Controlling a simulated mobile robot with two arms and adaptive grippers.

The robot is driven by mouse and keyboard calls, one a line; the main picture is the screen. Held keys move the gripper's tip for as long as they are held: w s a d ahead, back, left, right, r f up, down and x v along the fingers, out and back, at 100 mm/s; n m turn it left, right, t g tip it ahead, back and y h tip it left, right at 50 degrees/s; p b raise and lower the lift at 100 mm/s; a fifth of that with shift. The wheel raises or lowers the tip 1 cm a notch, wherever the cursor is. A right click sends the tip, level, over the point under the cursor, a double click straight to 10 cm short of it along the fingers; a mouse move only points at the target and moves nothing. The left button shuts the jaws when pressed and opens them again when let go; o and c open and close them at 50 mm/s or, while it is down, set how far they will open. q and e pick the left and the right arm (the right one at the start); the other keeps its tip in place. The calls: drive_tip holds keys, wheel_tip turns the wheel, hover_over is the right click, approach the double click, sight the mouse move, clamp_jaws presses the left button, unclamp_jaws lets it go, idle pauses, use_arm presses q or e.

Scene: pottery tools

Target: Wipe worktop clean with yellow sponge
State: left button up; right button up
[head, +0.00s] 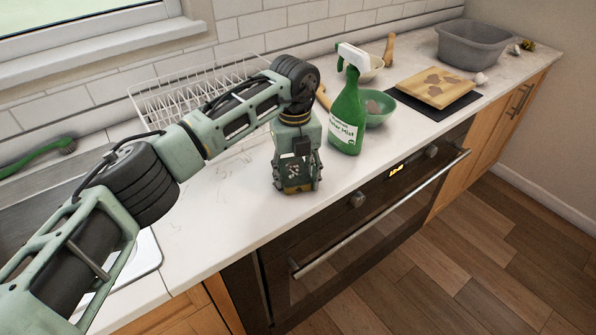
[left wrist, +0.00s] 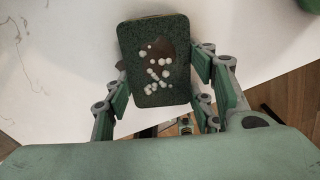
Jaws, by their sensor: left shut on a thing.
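The sponge (left wrist: 152,62) shows in the left wrist view between the fingers of my left gripper (head: 297,186). Its dark green scouring face is towards the camera, with white foam dots and a brown smear; only a thin yellowish edge shows at the far end. My left gripper is shut on it, pointing down at the worktop (head: 235,215) near the front edge. In the head view the fingers mostly hide the sponge, and I cannot tell whether it touches the surface. The white worktop carries faint grey marks (head: 190,222) left of the gripper. My right gripper is not in view.
A green spray bottle (head: 347,118) stands close right of my gripper, with a green bowl (head: 380,110) behind. A white dish rack (head: 190,98) stands at the back left. A board (head: 435,88) and grey basin (head: 474,47) are farther right. An oven (head: 345,225) is below.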

sight(275, 194)
use_arm(q)
drive_tip(key=shift+s+a+f+p, duration=0.1)
drive_tip(key=shift+s+a+p, duration=0.1)
drive_tip(key=shift+s+a, duration=0.45)
drive_tip(key=shift+s+a+p, duration=0.15)
drive_tip(key=shift+s+a, duration=0.2)
drive_tip(key=shift+a, duration=0.6)
drive_tip(key=shift+s+a+f+p, duration=0.1)
drive_tip(key=shift+s+a+p, duration=0.1)
drive_tip(key=shift+s+a, duration=0.45)
drive_tip(key=shift+w+a, duration=0.1)
drive_tip(key=shift+w, duration=0.05)
drive_tip(key=shift+w+d+b, duration=0.45)
drive_tip(key=shift+w+d, duration=0.15)
drive_tip(key=shift+d, duration=0.3)
drive_tip(key=shift+w+d+b, duration=0.45)
drive_tip(key=shift+w+d, duration=0.1)
drive_tip(key=shift+d, duration=0.35)
drive_tip(key=shift+w+d+r, duration=0.15)
drive_tip(key=shift+w+d, duration=0.45)
drive_tip(key=shift+d, duration=0.2)
drive_tip(key=shift+a, duration=0.1)
drive_tip(key=shift+s+a, duration=0.45)
drive_tip(key=shift+a, duration=0.2)
drive_tip(key=shift+s+a, duration=0.45)
drive_tip(key=shift+a, duration=0.2)
drive_tip(key=shift+d, duration=0.1)
drive_tip(key=shift+r+p, duration=2.2)
drive_tip(key=shift+r, duration=1.75)
